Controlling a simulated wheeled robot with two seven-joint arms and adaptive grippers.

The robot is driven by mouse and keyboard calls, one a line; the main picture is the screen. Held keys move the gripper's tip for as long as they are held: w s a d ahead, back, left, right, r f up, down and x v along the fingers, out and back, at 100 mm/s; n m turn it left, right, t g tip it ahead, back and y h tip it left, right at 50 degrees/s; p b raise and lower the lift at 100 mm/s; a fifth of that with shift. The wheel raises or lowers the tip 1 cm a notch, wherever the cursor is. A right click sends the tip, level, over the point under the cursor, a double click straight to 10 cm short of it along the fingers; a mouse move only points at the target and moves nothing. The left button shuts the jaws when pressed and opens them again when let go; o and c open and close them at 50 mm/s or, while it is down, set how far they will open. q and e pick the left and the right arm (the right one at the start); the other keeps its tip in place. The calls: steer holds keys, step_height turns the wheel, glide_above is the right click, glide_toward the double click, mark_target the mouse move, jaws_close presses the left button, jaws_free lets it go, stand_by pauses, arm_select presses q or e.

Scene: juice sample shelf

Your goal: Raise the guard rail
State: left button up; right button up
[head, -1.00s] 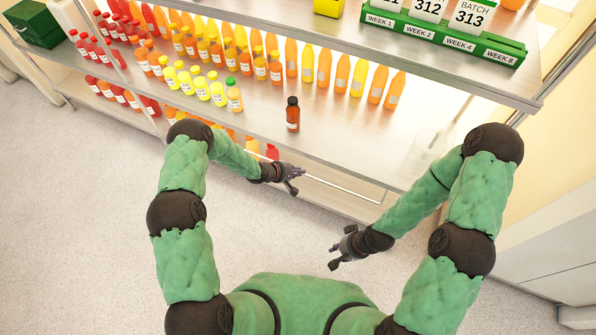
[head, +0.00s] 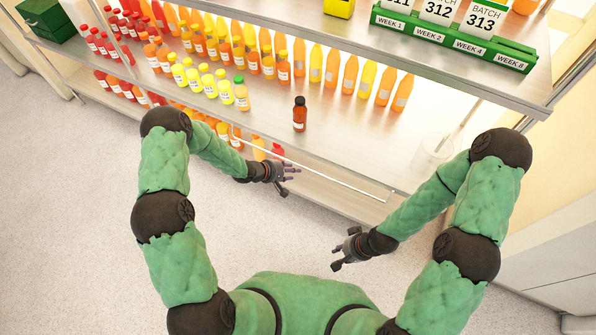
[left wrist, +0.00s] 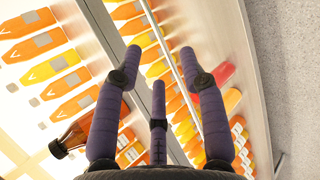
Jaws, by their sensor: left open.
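The guard rail (head: 340,181) is a thin pale bar running low along the front of the middle shelf, ending in a bent corner at its right. My left gripper (head: 292,178) is open and empty, just in front of the rail, with its fingers pointing right. In the left wrist view its spread fingers (left wrist: 162,62) reach towards the shelf front, with nothing held between them. I cannot tell whether a finger touches the rail. My right gripper (head: 338,256) hangs over the floor, away from the shelf; its opening is too small to judge.
A brown bottle with a dark cap (head: 300,114) stands near the middle shelf's front edge; it also shows in the left wrist view (left wrist: 84,130). Rows of juice bottles (head: 330,70) stand behind. The floor (head: 80,220) is clear.

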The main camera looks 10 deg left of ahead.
arm_select(q)
steer(key=shift+v, duration=2.1)
